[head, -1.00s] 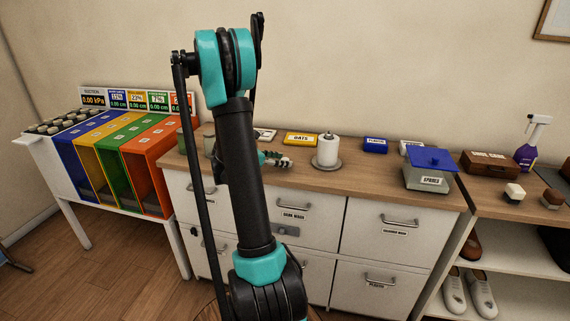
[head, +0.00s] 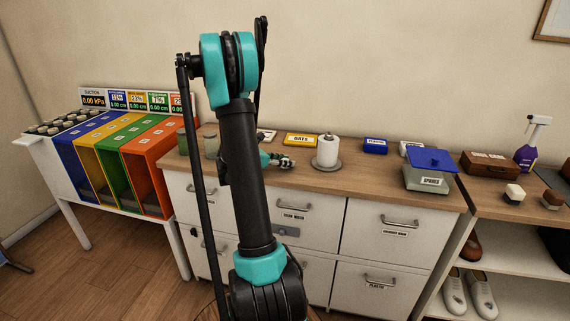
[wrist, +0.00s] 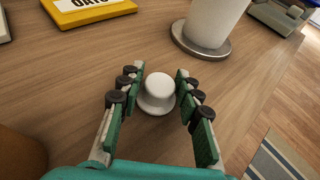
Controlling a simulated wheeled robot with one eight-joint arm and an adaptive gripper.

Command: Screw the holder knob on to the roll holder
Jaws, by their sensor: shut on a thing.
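The holder knob (wrist: 158,88) is a small white knob with a wider round flange. My gripper (wrist: 159,92) is shut on it, with a finger on each side, at the wooden counter top. In the head view my gripper (head: 284,162) is low over the counter, left of the roll holder, and the knob is too small to make out there. The roll holder has a round grey base (head: 327,166) and carries a white roll (head: 328,149). In the wrist view the grey base (wrist: 200,46) is beyond the knob, up and to the right, apart from it.
A yellow oats box (head: 300,139) stands behind my gripper. Jars (head: 211,143) stand left of my arm. The counter between knob and roll holder is clear.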

